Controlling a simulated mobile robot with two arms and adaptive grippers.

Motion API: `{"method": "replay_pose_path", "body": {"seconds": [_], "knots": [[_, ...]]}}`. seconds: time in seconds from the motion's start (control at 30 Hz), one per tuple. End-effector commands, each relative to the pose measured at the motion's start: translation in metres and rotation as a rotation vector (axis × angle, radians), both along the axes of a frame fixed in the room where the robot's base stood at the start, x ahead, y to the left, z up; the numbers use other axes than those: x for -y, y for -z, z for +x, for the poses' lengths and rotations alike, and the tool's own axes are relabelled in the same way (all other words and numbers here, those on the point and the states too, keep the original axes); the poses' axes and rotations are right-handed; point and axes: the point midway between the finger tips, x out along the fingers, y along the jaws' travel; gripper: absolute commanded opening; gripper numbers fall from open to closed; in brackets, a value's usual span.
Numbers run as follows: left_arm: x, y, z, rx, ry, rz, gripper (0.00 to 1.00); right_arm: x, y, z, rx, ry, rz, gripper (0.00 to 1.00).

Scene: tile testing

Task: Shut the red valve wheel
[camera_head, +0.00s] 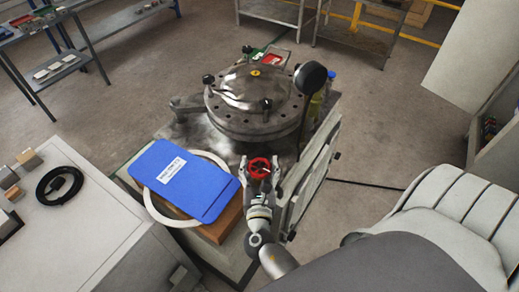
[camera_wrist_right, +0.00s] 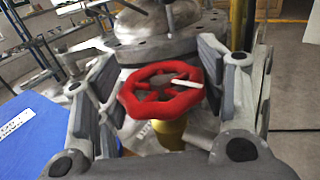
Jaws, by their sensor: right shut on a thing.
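The red valve wheel (camera_head: 260,168) sits at the front of the round metal vessel (camera_head: 240,125). It also shows large in the right wrist view (camera_wrist_right: 160,92), with a white mark on its rim and a brass stem below it. My right gripper (camera_head: 261,172) reaches the wheel from the front, with one finger on each side of it. In the right wrist view the fingers (camera_wrist_right: 165,95) flank the wheel at left and right, and the jaws are shut on it. My left gripper is not in view.
A blue folder (camera_head: 185,180) lies over a white ring (camera_head: 155,208) and a brown box left of my right gripper. A bench (camera_head: 90,240) with a coiled black cable (camera_head: 60,185) is at the left. Open floor (camera_head: 390,120) lies to the right.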

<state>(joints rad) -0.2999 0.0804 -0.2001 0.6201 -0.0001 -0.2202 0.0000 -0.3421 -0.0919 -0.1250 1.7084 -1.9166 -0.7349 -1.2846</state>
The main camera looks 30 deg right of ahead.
Motion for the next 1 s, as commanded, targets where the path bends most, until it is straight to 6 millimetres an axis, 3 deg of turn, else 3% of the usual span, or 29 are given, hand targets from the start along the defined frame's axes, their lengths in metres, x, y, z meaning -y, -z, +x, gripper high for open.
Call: {"method": "replay_pose_path", "body": {"seconds": [0.33,0.37,0.53,0.87,1.0], "knots": [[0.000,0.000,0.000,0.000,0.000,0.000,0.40,0.000,-0.001,0.000,0.001,0.004,0.000,0.40],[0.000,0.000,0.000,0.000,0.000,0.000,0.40,0.000,-0.001,0.000,0.001,0.004,0.000,0.67],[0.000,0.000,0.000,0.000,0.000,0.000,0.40,0.000,-0.001,0.000,0.001,0.003,0.000,0.86],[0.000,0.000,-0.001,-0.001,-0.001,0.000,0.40,0.000,0.000,-0.001,0.001,0.003,0.001,0.86],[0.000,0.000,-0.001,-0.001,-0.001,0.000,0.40,-0.007,0.001,-0.010,-0.002,0.002,0.001,0.86]]}}
